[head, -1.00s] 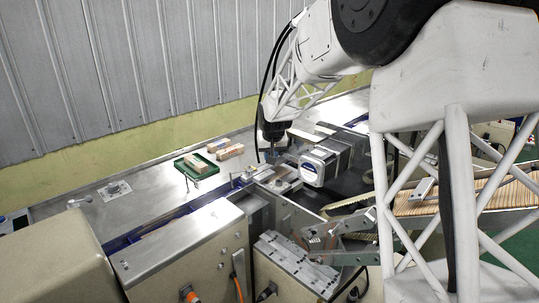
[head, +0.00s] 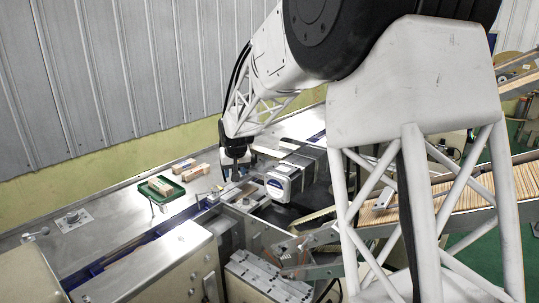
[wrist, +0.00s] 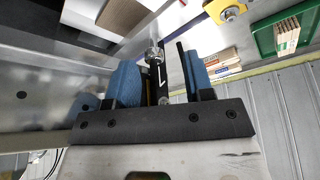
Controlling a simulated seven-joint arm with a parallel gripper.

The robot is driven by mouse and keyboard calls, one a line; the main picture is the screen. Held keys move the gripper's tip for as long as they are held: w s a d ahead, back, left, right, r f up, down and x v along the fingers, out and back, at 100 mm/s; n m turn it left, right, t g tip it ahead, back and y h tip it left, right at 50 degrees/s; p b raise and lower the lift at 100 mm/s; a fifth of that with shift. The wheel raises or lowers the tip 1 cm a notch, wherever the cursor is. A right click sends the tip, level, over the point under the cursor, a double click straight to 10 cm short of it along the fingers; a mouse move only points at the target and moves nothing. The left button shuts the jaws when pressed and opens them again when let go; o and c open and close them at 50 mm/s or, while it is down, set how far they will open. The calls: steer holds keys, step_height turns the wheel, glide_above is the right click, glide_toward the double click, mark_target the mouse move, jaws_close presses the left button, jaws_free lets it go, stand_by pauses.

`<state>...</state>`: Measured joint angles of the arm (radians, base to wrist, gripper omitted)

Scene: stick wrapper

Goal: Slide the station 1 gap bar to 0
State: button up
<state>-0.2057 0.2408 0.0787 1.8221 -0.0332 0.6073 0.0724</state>
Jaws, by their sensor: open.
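My gripper (wrist: 160,75) is open in the wrist view, with two blue finger pads apart. A dark upright bar with a silver knurled knob (wrist: 154,56) shows between the pads, with visible space on at least the right side. It may be the station 1 gap bar, but no label is readable. I cannot tell whether it touches the left pad. In the head view my gripper (head: 236,172) points down over the machine, left of the silver-and-white motor (head: 283,184). The bar is too small to make out there, and no scale or zero mark is legible.
A yellow block with a round metal part (wrist: 229,12) is near the tray in the wrist view. The steel table (head: 110,195) is mostly clear at left.

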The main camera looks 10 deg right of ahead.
steer(key=s+d+r, duration=0.4)
steer(key=s+r, duration=0.4)
steer(key=s, duration=0.3)
steer(key=s+d+r, duration=0.5)
steer(key=s+r, duration=0.2)
steer(key=s, duration=0.4)
steer(key=shift+s+d+r+m+t, duration=0.25)
steer(key=shift+r+m+t, duration=0.05)
steer(key=shift+r+m, duration=0.1)
steer(key=shift+s+f, duration=0.1)
steer(key=shift+s, duration=0.05)
steer(key=s+d+f, duration=0.2)
steer(key=s+f, duration=0.1)
steer(key=s, duration=0.7)
steer(key=s+d+f+g, duration=0.1)
steer(key=s+d+f, duration=0.2)
steer(key=s, duration=0.7)
steer(key=s+d+f+m+g, duration=0.1)
steer(key=s+d+f, duration=0.2)
steer(key=s, duration=0.8)
step_height(320, 180, down, 2)
steer(key=shift+f+h, duration=0.25)
steer(key=shift+h, duration=0.15)
stand_by(1.6)
